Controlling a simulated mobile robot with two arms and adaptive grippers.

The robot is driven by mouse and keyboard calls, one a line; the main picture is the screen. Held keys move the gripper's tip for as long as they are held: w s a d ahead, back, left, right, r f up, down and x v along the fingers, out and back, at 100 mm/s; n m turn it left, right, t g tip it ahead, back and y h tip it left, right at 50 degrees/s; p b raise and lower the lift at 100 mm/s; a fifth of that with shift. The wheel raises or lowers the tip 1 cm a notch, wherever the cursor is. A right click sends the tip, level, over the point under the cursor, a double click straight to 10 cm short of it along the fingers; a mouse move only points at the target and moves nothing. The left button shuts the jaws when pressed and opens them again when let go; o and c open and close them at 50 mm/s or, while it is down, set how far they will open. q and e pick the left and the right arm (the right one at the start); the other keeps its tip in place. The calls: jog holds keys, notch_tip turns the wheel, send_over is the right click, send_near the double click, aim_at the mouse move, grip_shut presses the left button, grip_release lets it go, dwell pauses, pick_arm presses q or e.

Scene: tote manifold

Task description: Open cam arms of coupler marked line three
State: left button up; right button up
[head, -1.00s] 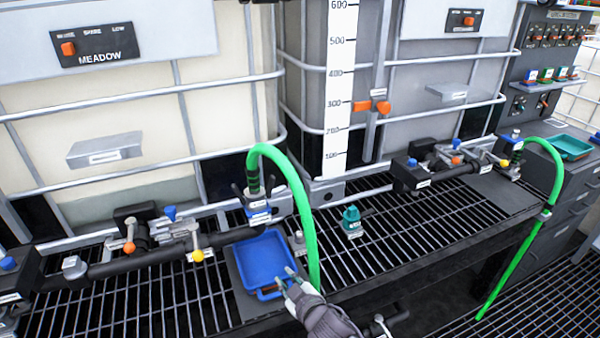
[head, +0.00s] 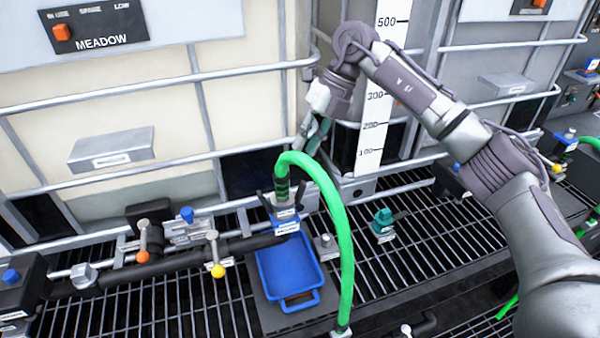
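The hose coupler (head: 286,217) stands at the end of the black pipe, with a blue band and a white label too small to read. A green hose (head: 331,200) arches out of its top and down to the right. Its dark cam arms (head: 264,199) stick up at its sides; the far side is partly hidden by the hose. My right gripper (head: 312,140) points down just above and behind the hose arch, apart from the coupler as far as I can see. Its fingers are small and partly overlapped, so their opening is unclear. My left gripper is out of view.
A blue tray (head: 302,300) sits below the coupler on the grating. Valves with orange and yellow handle knobs (head: 218,271) stand left of it. A teal fitting (head: 383,219) is to the right. Tank cage bars (head: 150,88) run behind; a second green hose (head: 590,142) is far right.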

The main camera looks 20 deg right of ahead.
aim_at(304, 181)
jog(key=shift+h, duration=0.7)
jog(key=p+x, duration=0.1)
jog(key=x, duration=0.2)
jog(key=d+p+x, duration=0.1)
jog(key=x, duration=0.3)
jog(key=d+p+x, duration=0.1)
jog(key=p+x, duration=0.1)
jog(key=x, duration=0.1)
jog(key=shift+s+f, duration=0.25)
jog(key=shift+f, duration=0.7)
grip_shut()
